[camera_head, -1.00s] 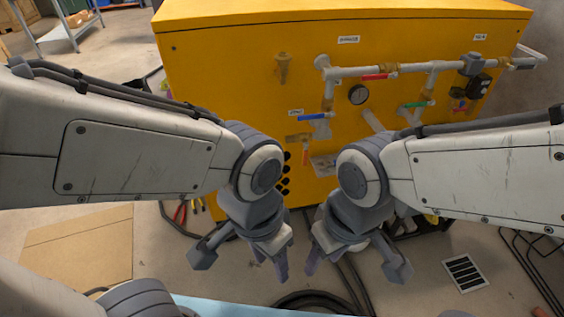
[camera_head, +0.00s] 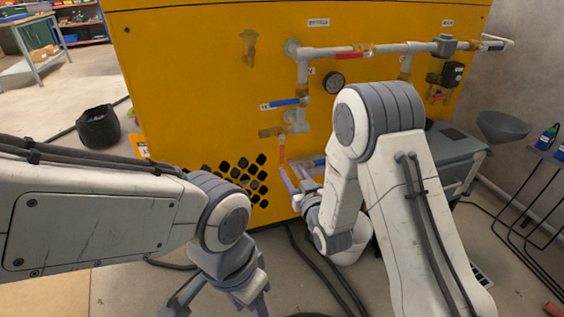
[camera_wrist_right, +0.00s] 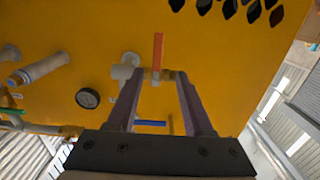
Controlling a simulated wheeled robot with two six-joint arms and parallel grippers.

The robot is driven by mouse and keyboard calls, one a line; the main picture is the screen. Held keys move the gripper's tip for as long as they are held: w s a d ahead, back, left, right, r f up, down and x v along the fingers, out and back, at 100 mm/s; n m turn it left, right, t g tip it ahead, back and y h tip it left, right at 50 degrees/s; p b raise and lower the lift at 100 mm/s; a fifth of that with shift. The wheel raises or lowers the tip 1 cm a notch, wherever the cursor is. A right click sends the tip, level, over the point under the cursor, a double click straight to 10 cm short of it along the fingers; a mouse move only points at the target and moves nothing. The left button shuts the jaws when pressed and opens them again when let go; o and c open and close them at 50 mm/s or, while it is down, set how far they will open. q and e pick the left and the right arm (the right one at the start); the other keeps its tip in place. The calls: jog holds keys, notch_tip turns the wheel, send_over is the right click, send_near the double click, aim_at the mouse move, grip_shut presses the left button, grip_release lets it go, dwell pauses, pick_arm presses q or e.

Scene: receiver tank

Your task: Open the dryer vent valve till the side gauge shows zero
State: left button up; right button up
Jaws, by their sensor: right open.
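A brass valve (camera_head: 270,132) with an orange-red lever (camera_head: 282,154) hanging down sits low on the yellow dryer's pipework. My right gripper (camera_head: 296,178) is open just below and in front of this lever. In the right wrist view, which looks inverted, the orange-red lever (camera_wrist_right: 158,52) lies in line with the gap between the fingertips (camera_wrist_right: 159,75); contact cannot be told. The round dark gauge (camera_head: 334,82) is up and right of the valve, and also shows in the wrist view (camera_wrist_right: 87,97); its needle is unreadable. My left gripper (camera_head: 252,296) is at the bottom edge, partly cut off.
A blue lever (camera_head: 281,103) and a red lever (camera_head: 352,54) sit on nearby pipes above. The labels are too small to read. A grey cart (camera_head: 455,150) stands right of the dryer, and hoses (camera_head: 315,260) lie on the floor.

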aim_at(282, 154)
jog(key=b+x, duration=0.2)
jog(key=x, duration=0.8)
jog(key=shift+w+d+r, duration=0.1)
jog(key=shift+w+r, duration=0.05)
jog(key=shift+w, duration=0.1)
grip_shut()
dwell(1.1)
